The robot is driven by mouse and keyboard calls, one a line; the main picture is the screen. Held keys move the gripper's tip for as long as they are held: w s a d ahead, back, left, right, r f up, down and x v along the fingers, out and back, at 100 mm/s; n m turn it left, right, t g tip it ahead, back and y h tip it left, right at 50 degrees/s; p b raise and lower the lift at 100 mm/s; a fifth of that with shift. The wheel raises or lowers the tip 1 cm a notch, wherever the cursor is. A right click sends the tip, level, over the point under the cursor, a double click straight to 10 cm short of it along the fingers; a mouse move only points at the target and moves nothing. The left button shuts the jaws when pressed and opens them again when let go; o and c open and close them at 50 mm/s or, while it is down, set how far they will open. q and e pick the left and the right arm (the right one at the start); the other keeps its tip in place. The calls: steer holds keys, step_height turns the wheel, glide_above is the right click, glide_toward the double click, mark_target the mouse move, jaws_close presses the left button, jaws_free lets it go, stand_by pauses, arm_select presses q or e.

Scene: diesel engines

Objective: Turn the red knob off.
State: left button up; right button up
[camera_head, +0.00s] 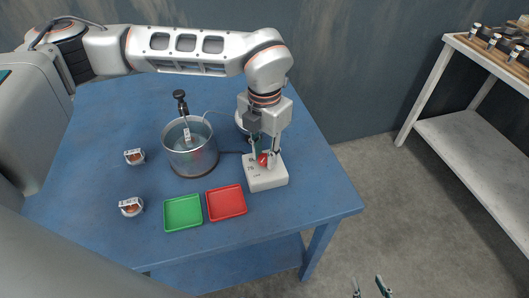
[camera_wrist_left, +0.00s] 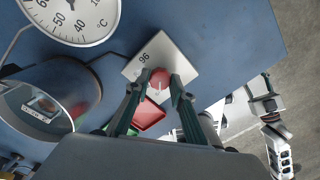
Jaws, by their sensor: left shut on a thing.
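The red knob (camera_head: 263,160) sits on top of a white box (camera_head: 267,181) near the right side of the blue table. My left gripper (camera_head: 265,154) comes down from above with its fingers on either side of the knob, shut on it. In the left wrist view the knob (camera_wrist_left: 160,77) shows between the two fingertips (camera_wrist_left: 160,82), with a pale pointer mark on it. The number 96 is printed on the box. My right gripper (camera_head: 369,287) is at the bottom edge of the head view, its fingers apart and empty, away from the table.
A metal pot (camera_head: 190,160) with a black-topped probe stands left of the box. A red tray (camera_head: 226,202) and a green tray (camera_head: 183,213) lie in front. Two small labelled cups (camera_head: 131,207) are further left. A round °C dial (camera_wrist_left: 75,12) is behind the box.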

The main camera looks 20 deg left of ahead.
mark_target(265, 158)
arm_select(q)
steer(key=shift+w+r, duration=0.1)
steer(key=o, duration=1.1)
step_height(265, 158, up, 12)
